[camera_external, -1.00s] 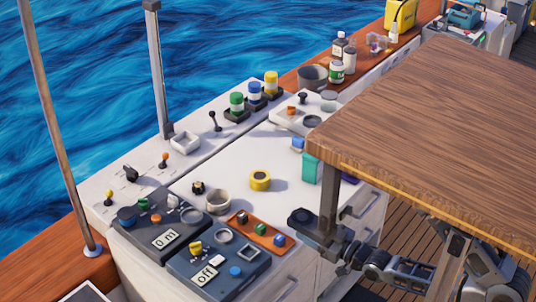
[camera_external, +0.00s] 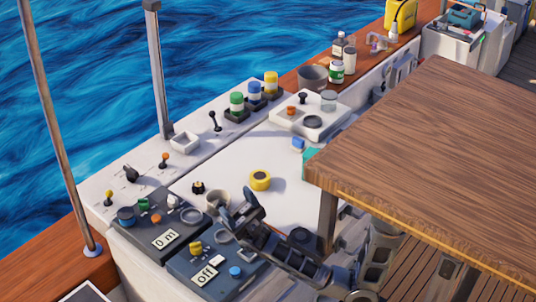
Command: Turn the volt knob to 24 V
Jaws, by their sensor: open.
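A dark panel (camera_external: 196,279) at the front of the white counter has a small display (camera_external: 207,275) reading "Off". A yellow knob (camera_external: 195,248) stands on it above the display, and a blue button (camera_external: 235,271) sits at its right. Which knob is the volt knob is not readable; the yellow one is nearest the "Off" display. My gripper (camera_external: 238,207) is open and empty above the counter, up and to the right of the yellow knob, apart from it.
A second dark panel (camera_external: 147,240), its display reading "0 m", adjoins at left with several knobs. A grey cup (camera_external: 216,199) is close beside my gripper. A yellow roll (camera_external: 260,180) and a small black-and-yellow knob (camera_external: 198,187) stand behind. A wooden tabletop (camera_external: 430,150) overhangs at right.

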